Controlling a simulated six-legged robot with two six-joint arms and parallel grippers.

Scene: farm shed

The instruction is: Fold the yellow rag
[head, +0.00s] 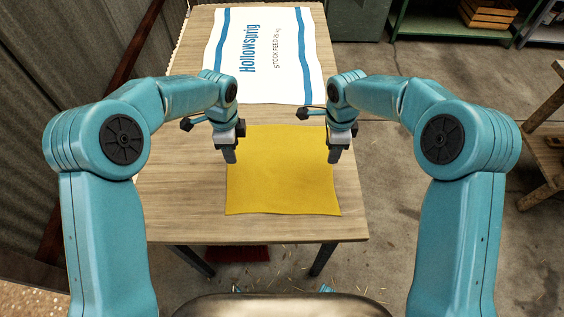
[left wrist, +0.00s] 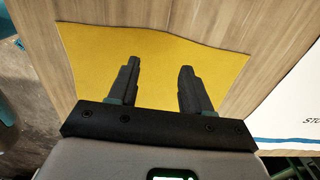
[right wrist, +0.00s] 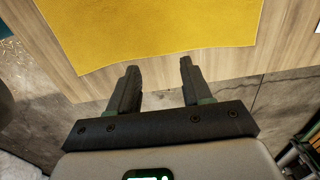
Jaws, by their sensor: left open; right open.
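The yellow rag (head: 282,178) lies flat and spread out on the wooden table, near its front edge. It also shows in the left wrist view (left wrist: 155,75) and the right wrist view (right wrist: 150,30). My left gripper (head: 230,157) is open and empty above the rag's far left corner; in the left wrist view its fingers (left wrist: 160,80) overlap the rag. My right gripper (head: 335,157) is open and empty by the rag's far right corner; in the right wrist view its fingers (right wrist: 157,75) show just off the rag's edge. Neither gripper holds cloth.
A white and blue feed sack (head: 265,55) lies flat on the table (head: 180,205) behind the rag. Bare tabletop is free left of the rag. A green shelf (head: 450,27) with a wooden crate (head: 487,13) stands at the back right.

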